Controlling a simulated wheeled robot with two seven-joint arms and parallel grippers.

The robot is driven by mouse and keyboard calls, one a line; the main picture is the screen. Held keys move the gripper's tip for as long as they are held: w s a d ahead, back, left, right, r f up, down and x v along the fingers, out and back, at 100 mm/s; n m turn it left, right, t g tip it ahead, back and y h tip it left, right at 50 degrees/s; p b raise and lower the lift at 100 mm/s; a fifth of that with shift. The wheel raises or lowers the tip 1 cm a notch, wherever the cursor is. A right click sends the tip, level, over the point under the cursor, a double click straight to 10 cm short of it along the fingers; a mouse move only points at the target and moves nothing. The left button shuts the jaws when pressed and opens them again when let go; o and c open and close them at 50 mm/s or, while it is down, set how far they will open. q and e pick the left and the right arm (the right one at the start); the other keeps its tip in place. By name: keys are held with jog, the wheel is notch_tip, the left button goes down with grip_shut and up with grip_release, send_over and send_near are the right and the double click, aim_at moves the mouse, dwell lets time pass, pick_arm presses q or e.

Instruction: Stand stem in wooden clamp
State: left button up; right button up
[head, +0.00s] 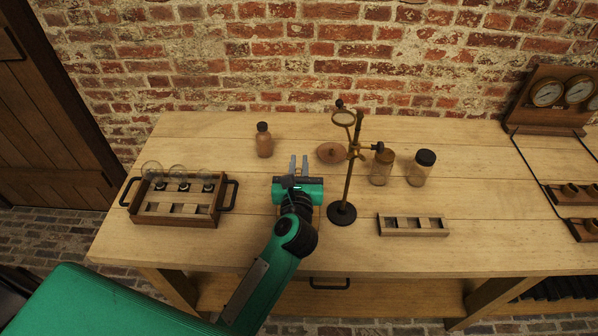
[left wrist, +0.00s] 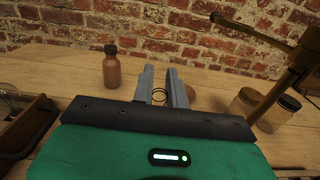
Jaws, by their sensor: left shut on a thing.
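My left gripper (head: 298,164) is above the middle of the bench, left of the dark metal stand. In the left wrist view its two grey fingers (left wrist: 163,86) are a little apart, with thin dark loops (left wrist: 160,95) between them. I take these for part of the stem; the rest of it is hidden by the gripper body. I cannot tell which thing is the wooden clamp. A small slotted wooden block (head: 412,233) lies right of the stand, apart from the gripper. My right gripper is not in view.
A handled wooden tray (head: 178,222) with several glass globes is at the left. A brown bottle (head: 264,141) and a round wooden disc (head: 330,152) are behind the gripper. The stand (head: 342,213) with a ring lens and two jars (head: 382,168) (head: 421,169) are to the right.

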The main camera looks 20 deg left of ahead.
pick_arm(q)
jog(key=shift+f, duration=1.15)
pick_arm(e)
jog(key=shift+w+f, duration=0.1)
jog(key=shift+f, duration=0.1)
pick_arm(q)
jog(key=shift+f, duration=0.1)
jog(key=o, duration=0.3)
jog(key=shift+f, duration=0.1)
jog(key=o, duration=0.5)
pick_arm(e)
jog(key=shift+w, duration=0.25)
pick_arm(q)
jog(key=shift+s+r, duration=0.1)
jog(key=shift+r, duration=0.1)
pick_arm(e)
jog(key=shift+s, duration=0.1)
